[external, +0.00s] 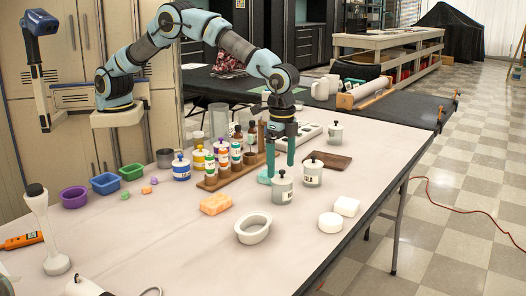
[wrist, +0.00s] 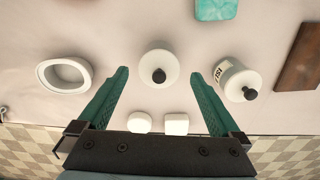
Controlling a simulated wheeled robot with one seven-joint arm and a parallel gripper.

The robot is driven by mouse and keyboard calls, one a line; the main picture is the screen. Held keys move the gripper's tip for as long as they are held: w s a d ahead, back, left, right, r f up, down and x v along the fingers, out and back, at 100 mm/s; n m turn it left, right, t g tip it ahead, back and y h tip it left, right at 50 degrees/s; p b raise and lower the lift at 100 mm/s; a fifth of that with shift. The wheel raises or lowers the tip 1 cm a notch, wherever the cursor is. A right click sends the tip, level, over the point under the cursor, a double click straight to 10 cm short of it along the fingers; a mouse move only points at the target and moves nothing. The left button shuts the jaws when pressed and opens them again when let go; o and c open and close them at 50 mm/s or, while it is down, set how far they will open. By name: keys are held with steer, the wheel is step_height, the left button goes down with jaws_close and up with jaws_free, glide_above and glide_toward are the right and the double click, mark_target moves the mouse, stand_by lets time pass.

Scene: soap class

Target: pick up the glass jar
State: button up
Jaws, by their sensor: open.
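A glass jar with a white lid, black knob and label (external: 283,190) stands upright on the table. In the wrist view its round lid (wrist: 158,62) shows between my fingertips, with a gap on each side. My gripper (external: 281,170) is open, pointing down, with its teal fingers by the jar's top; it also shows in the wrist view (wrist: 160,74). A second similar jar (external: 312,175) stands just right of it, outside my right finger in the wrist view (wrist: 238,80). A third jar (external: 335,133) stands farther back. All are similar, so I cannot tell which one the task names.
A white oval dish (external: 253,229), an orange sponge-like block (external: 215,204) and two white soaps (external: 330,222) (external: 347,206) lie nearby. A wooden rack (external: 232,174) of bottles stands to the left. A brown tray (external: 328,160) lies behind.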

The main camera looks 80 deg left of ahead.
mark_target(282, 180)
steer(key=shift+w+d+f+p, duration=0.1)
steer(key=shift+f+p, duration=0.45)
steer(key=shift+f, duration=1.45)
steer(key=shift+d+f+p, duration=0.1)
steer(key=shift+f+p, duration=0.45)
steer(key=shift+f, duration=1.45)
steer(key=c, duration=1.4)
